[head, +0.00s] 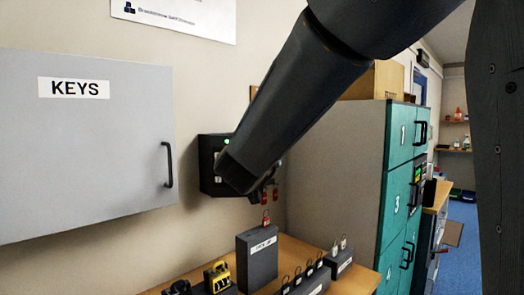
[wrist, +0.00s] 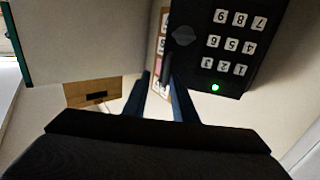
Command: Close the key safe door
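The key safe (head: 209,165) is a black box on the wall with a lit green light, partly hidden behind my arm in the head view. In the wrist view, which is upside down, its black face (wrist: 237,62) shows white number keys, a round knob (wrist: 183,35) and the green light. I cannot tell how far its door stands from the box. My gripper (wrist: 157,88) is open, its two dark fingers apart beside the edge of the black face. I see nothing held between them, and cannot tell whether a finger touches the door. Red key tags (head: 275,194) hang just below the gripper.
A grey KEYS cabinet (head: 95,140) with a black handle is on the wall at left. A wooden bench (head: 352,283) below holds padlocks and a grey box (head: 257,262). Teal-doored lockers (head: 397,200) stand at right with a carton (head: 385,80) on top.

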